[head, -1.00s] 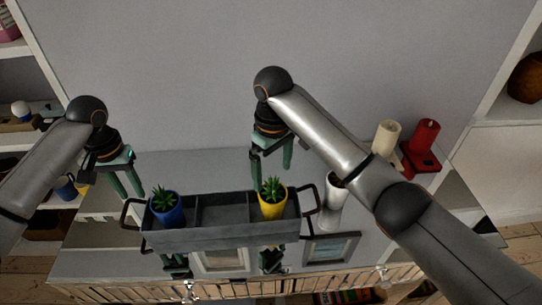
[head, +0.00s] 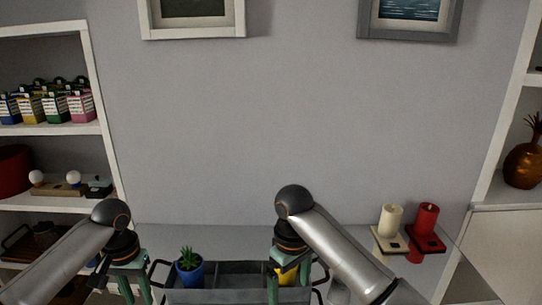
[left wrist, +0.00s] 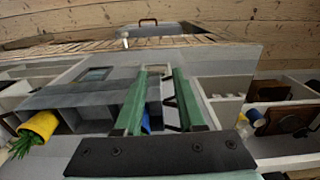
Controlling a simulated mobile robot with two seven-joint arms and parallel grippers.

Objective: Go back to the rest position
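My left gripper (head: 136,290) is at the lower left of the head view, left of the grey tray. Its green fingers are apart with nothing between them; it also shows open in the left wrist view (left wrist: 164,72). My right gripper (head: 288,284) is over the tray's right part, its green fingers apart. It partly hides a yellow pot (head: 285,279); I see no hold on it. A blue pot with a spiky plant (head: 190,270) stands in the left of the grey tray (head: 236,296). The yellow pot also shows in the left wrist view (left wrist: 42,124).
A cream candle (head: 391,219) and a red candle (head: 427,218) stand on holders at the right. Shelves with boxes (head: 48,106) are at the left. The wall ahead is clear below two pictures.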

